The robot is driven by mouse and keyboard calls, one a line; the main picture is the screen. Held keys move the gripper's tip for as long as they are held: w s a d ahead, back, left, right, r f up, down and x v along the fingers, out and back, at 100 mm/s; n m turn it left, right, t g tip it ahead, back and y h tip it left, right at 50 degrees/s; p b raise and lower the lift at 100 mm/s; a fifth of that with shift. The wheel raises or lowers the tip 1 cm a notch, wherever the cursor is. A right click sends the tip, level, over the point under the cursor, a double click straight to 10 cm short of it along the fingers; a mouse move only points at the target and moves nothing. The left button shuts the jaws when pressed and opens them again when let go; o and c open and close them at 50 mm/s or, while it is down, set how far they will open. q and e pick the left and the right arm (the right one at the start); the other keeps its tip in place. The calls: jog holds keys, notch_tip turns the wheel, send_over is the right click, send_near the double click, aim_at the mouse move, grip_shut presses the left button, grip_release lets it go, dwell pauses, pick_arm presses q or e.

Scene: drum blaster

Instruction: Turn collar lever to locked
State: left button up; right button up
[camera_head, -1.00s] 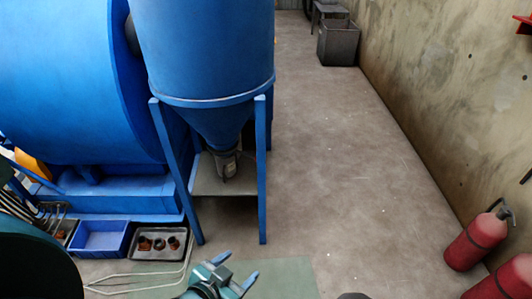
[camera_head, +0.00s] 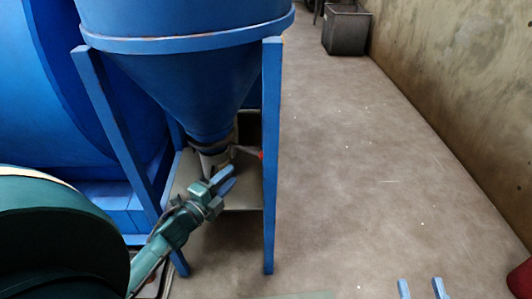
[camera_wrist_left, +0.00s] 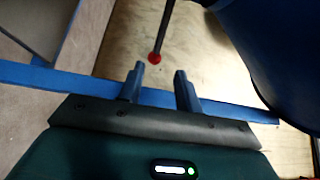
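The collar lever is a dark rod (camera_wrist_left: 165,27) ending in a red knob (camera_wrist_left: 155,58) in the left wrist view. The knob also shows as a small red spot beside the right blue leg in the head view (camera_head: 262,155). The collar (camera_head: 213,160) sits at the bottom of the blue cone, partly hidden behind my left gripper. My left gripper (camera_head: 228,179) is below and left of the knob in the head view. In the wrist view its fingers (camera_wrist_left: 157,76) are apart, with the knob just beyond them and nothing between them. My right gripper (camera_head: 421,287) is open at the bottom edge.
The blue cone hopper (camera_head: 185,85) hangs above on blue legs. The right leg (camera_head: 271,160) stands close to the lever, and the left leg (camera_head: 115,140) is near my left arm. Open floor (camera_head: 350,170) lies to the right. A grey bin (camera_head: 346,30) stands far back.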

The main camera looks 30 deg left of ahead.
pick_arm(q)
jog(key=w+b, duration=0.3)
jog(key=w, duration=1.1)
jog(key=shift+w+d+r+m, duration=0.15)
jog(key=shift+d+m, duration=0.2)
jog(key=shift+m, duration=0.05)
pick_arm(e)
jog(key=shift+w+a+f+m+t+y, duration=0.3)
jog(key=shift+a+m, duration=0.1)
jog(key=shift+a, duration=0.1)
jog(key=shift+r, duration=0.15)
jog(key=shift+r, duration=0.1)
pick_arm(q)
jog(key=c, duration=0.6)
grip_shut()
pick_arm(e)
jog(key=shift+w, duration=0.1)
